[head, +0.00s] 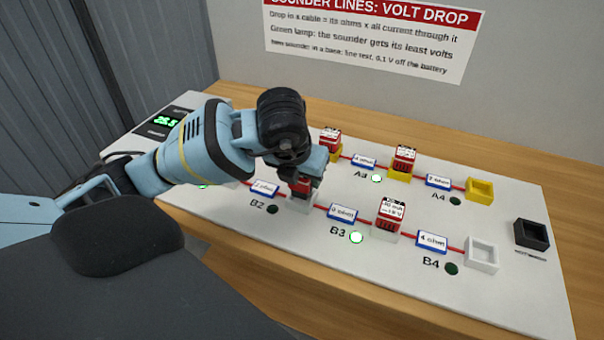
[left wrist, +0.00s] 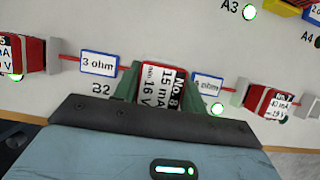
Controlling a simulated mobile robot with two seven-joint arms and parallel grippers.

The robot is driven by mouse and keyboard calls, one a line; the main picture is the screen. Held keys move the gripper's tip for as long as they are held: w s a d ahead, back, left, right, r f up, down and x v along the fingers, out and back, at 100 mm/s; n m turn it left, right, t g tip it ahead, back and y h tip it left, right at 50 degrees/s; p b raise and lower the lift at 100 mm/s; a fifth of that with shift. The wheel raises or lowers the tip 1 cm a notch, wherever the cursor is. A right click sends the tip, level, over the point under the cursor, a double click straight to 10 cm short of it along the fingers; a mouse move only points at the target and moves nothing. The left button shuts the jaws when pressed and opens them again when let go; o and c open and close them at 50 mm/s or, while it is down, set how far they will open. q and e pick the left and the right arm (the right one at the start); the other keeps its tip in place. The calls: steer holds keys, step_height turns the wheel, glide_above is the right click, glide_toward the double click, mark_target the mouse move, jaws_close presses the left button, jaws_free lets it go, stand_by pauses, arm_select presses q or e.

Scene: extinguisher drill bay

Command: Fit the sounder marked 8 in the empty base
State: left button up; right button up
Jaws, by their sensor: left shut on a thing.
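The sounder marked 8 (left wrist: 162,85) is a red block with a white label reading "No. 8, 15 mA, min. 16 V". My left gripper (head: 302,182) is shut on it, with a finger on each side in the left wrist view (left wrist: 160,88). In the head view the held sounder (head: 301,187) is at a white base (head: 299,202) between B2 and B3; I cannot tell whether it is fully seated. An empty white base (head: 481,256) is at the end of row B, and an empty yellow base (head: 480,192) ends row A. My right gripper is not in view.
Sounder 7 (left wrist: 270,103) stands in the white base right of B3. Other red sounders stand in yellow bases (head: 400,174) behind. A black open holder (head: 531,235) is at the board's right. The B3 lamp (head: 356,237) is lit green; the B4 lamp (head: 451,268) is dark.

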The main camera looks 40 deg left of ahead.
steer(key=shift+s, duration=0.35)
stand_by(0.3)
arm_select(q)
steer(key=shift+f, duration=0.25)
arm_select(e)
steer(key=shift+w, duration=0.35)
arm_select(q)
steer(key=shift+f, duration=0.45)
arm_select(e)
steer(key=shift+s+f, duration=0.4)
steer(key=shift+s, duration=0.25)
arm_select(q)
steer(key=shift+f+b, duration=0.25)
steer(key=shift+b, duration=0.1)
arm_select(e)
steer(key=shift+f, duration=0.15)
arm_select(q)
steer(key=shift+f, duration=0.3)
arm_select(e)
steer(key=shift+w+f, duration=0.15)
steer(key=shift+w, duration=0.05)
arm_select(q)
steer(key=shift+f, duration=0.15)
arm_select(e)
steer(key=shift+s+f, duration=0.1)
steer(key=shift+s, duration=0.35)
